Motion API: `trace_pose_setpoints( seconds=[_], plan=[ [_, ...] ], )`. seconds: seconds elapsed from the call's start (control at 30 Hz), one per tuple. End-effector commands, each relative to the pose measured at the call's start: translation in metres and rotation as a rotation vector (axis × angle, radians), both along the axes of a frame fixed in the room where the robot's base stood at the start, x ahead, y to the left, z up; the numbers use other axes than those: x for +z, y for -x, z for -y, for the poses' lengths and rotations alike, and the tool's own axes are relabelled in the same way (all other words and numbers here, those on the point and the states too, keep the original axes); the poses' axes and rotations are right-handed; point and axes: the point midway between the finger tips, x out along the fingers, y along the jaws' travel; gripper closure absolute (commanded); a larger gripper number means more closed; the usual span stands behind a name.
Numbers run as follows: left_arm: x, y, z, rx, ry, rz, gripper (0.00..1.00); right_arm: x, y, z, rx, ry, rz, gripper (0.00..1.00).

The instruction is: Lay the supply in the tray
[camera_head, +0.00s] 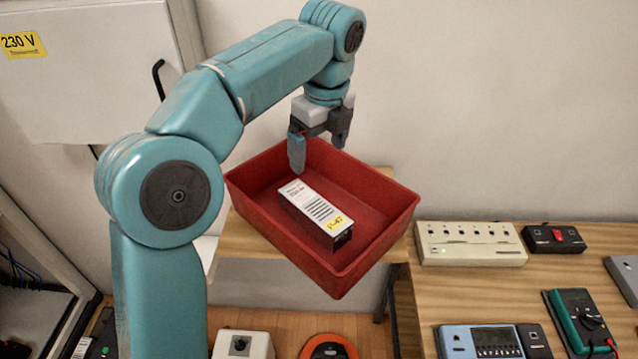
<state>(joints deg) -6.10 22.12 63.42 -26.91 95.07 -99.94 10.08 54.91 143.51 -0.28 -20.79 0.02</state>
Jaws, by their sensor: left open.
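The supply, a white box with a dark end, printed lines and a yellow label (311,207), lies in the red tray (374,250). It rests on the tray floor, towards the left and front walls. The tray stands on a wooden surface and its front corner juts past the edge. My left gripper (319,153) is over the back part of the tray, above and behind the supply. Its fingers are apart with nothing between them. My right gripper is not in this view.
A wooden bench (445,290) at the right holds a beige power strip (470,243), a black box with a red switch (553,238), a green multimeter (580,320) and a blue-grey device (480,342). A white cabinet (90,75) is at the upper left.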

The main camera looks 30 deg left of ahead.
Motion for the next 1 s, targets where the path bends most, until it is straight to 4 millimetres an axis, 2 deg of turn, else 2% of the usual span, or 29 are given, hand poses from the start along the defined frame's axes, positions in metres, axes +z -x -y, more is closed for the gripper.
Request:
trace_pose_setpoints(
  seconds=[0.13,0.4,0.5,0.77,1.0],
  plan=[
    [-0.017,0.001,-0.002,0.0,-0.001,-0.005,0.06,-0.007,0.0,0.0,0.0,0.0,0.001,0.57],
    [-0.08,-0.001,-0.01,0.001,0.0,-0.006,0.06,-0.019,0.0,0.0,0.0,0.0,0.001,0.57],
    [-0.096,-0.002,-0.012,0.0,0.0,-0.004,0.06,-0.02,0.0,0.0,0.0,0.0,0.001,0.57],
    [-0.118,-0.004,-0.014,-0.001,0.0,-0.004,0.06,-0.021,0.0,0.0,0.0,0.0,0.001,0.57],
    [-0.155,-0.007,-0.017,-0.001,0.0,-0.004,0.06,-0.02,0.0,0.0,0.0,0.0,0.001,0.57]
  ],
)
